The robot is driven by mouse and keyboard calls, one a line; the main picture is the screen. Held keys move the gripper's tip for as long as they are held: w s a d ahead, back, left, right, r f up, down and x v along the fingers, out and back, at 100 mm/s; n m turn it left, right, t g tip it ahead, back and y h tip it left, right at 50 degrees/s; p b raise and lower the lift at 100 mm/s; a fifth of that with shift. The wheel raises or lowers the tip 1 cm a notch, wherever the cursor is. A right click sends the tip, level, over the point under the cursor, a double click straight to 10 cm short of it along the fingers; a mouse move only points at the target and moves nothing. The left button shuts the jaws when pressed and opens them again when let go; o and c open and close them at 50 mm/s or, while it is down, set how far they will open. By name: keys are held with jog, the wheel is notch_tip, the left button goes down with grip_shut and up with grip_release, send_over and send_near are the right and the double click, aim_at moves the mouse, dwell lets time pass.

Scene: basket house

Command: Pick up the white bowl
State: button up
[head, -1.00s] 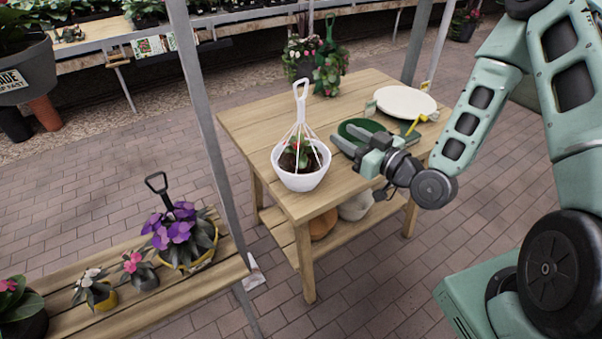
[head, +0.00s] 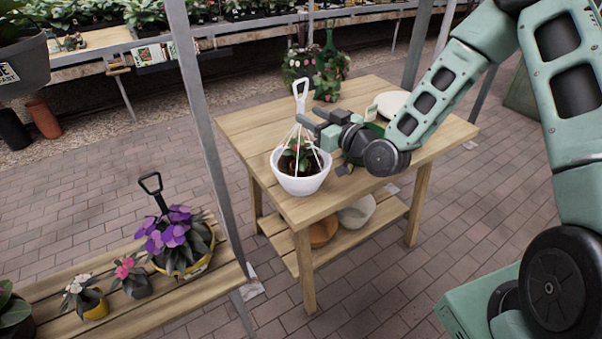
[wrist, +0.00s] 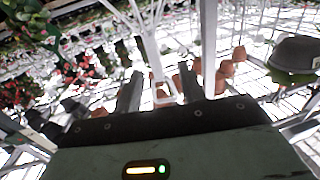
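A white bowl-shaped hanging pot (head: 300,184) stands upright on the wooden table, near its front left corner. It holds dark soil and a small red-flowered plant. Thin white strands rise from its rim to a white hanger handle (head: 300,97). My gripper (head: 312,124) is level, above the bowl's right side, close to the upper strands below the handle. In the wrist view my gripper (wrist: 160,88) has its two fingers apart, with a white upright part (wrist: 160,97) showing between them. Whether they touch the hanger cannot be told.
The wooden table (head: 242,124) also bears a white plate (head: 392,102) and potted flowers (head: 328,78) at the back. A pale bowl (head: 357,210) and an orange-brown one (head: 322,230) sit on its lower shelf. A grey post (head: 203,110) stands left of the table.

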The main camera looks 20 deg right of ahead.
aim_at(303, 111)
jog(key=x, duration=0.1)
jog(key=p+x, duration=0.1)
jog(key=x, duration=0.1)
jog(key=p+x, duration=0.1)
jog(key=x, duration=0.1)
jog(key=shift+w+d+f, duration=0.2)
jog(key=shift+w, duration=0.05)
grip_shut()
